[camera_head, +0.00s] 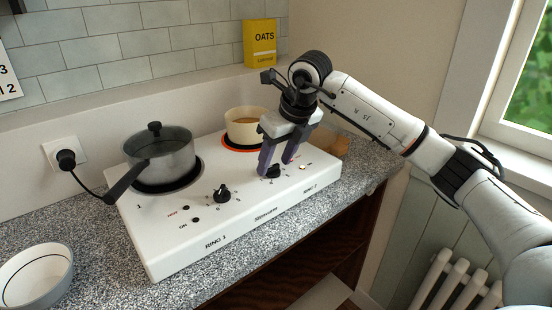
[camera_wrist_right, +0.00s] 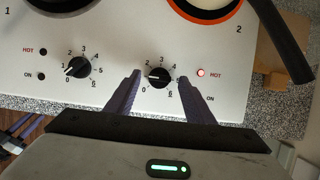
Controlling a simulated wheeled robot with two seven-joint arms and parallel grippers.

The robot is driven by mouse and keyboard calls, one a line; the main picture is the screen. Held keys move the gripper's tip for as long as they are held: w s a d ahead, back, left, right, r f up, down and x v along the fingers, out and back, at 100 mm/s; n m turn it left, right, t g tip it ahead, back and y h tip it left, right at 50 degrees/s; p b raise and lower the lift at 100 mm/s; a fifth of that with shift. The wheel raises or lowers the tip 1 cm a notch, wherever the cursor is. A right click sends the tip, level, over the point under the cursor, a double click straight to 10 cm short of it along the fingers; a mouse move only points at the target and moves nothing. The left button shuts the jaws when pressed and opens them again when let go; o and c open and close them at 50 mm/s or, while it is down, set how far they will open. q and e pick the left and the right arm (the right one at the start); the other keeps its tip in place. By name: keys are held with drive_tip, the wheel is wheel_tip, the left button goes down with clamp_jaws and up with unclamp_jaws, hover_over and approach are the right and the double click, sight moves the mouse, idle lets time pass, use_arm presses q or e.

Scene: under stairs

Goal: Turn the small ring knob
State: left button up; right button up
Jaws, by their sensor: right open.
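The white hotplate (camera_head: 228,222) has two black knobs. The ring 2 knob (camera_head: 273,171) is also in the right wrist view (camera_wrist_right: 159,77); its white mark points left, near the low end of its scale. My right gripper (camera_head: 277,164) is open and points down at this knob. Its purple fingers stand either side of the knob in the right wrist view (camera_wrist_right: 158,82), with gaps showing; I cannot tell their exact height. The ring 1 knob (camera_head: 222,194) is to the left, its mark toward lower left (camera_wrist_right: 78,67). My left gripper is not in view.
A grey lidded pot (camera_head: 170,160) stands on ring 1, its handle toward the front left. A cream pot (camera_head: 245,127) stands on orange-rimmed ring 2. The ring 2 HOT light (camera_wrist_right: 201,72) is red. A white bowl (camera_head: 37,276) and an oats box (camera_head: 259,44) stand clear.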

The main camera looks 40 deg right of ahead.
drive_tip(key=c, duration=1)
drive_tip(key=shift+c, duration=0.2)
drive_tip(key=shift+n, duration=0.4)
drive_tip(key=shift+w+d+r+n+y+p, duration=0.15)
drive_tip(key=shift+n+y+p, duration=0.3)
drive_tip(key=shift+n, duration=0.55)
drive_tip(key=n+y+p, duration=0.1)
drive_tip(key=n, duration=0.2)
drive_tip(key=shift+d+g, duration=0.15)
drive_tip(key=shift+g, duration=0.25)
drive_tip(key=n+y+p, duration=0.1)
drive_tip(key=n, duration=0.1)
drive_tip(key=shift+w+d+n+g, duration=0.1)
drive_tip(key=shift+n+g, duration=0.2)
drive_tip(key=shift+n, duration=0.3)
